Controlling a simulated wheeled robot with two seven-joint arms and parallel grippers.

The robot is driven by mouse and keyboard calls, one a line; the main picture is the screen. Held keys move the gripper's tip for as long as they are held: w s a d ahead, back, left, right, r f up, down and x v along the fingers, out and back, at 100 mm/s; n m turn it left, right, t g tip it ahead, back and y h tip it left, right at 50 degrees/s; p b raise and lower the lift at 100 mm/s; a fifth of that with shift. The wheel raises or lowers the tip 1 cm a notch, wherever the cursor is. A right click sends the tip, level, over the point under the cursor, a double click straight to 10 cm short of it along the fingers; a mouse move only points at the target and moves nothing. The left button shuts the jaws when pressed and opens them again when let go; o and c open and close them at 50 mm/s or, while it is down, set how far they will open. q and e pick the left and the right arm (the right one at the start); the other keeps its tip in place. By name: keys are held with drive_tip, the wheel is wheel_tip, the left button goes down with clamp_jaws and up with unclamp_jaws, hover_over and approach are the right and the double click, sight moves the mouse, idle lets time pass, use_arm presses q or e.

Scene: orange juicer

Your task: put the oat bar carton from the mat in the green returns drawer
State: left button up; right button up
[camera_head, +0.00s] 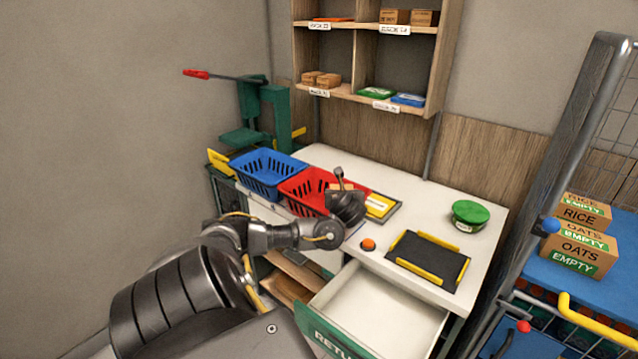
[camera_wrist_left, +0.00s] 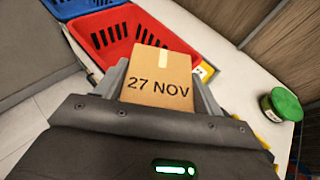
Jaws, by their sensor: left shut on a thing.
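My left gripper (camera_head: 345,205) is shut on a brown carton (camera_wrist_left: 160,82) printed "27 NOV", with a pale tape strip at its top. A gripper finger shows on each side of the carton in the left wrist view. In the head view the gripper hides most of it, above the worktop near the red basket. No product name shows on its visible face. The black mat (camera_head: 428,262) with yellow edges is empty. The returns drawer (camera_head: 375,310), with a green front (camera_head: 325,338) lettered "RETU…", is pulled open and its visible inside is empty. My right gripper is out of view.
A blue basket (camera_head: 265,175) and a red basket (camera_head: 302,193) stand at the worktop's left. A cart with cartons (camera_head: 580,252) stands at right.

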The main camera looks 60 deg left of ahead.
use_arm(q)
drive_tip(key=w+d+r+m+t+h+b, duration=0.1)
drive_tip(key=w+d+r+m+t+h, duration=0.15)
drive_tip(key=d, duration=0.85)
drive_tip(key=w+d+r+m+t+h, duration=0.1)
drive_tip(key=w+d+m+h, duration=0.15)
drive_tip(key=d, duration=0.85)
drive_tip(key=w+d+r+m+t+h+b, duration=0.1)
drive_tip(key=d+r+m+t+h, duration=0.15)
drive_tip(key=d, duration=0.75)
drive_tip(key=s+d+f+m+h+b, duration=0.1)
drive_tip(key=d+m+h+b, duration=0.1)
drive_tip(key=d+b, duration=0.3)
drive_tip(key=s+d+f+m+h+b, duration=0.1)
drive_tip(key=s+d+m+h+b, duration=0.1)
drive_tip(key=d+b, duration=0.3)
drive_tip(key=shift+s+d+f, duration=0.2)
drive_tip(key=shift+s+d, duration=0.05)
drive_tip(key=shift+d, duration=0.7)
drive_tip(key=shift+d, duration=0.1)
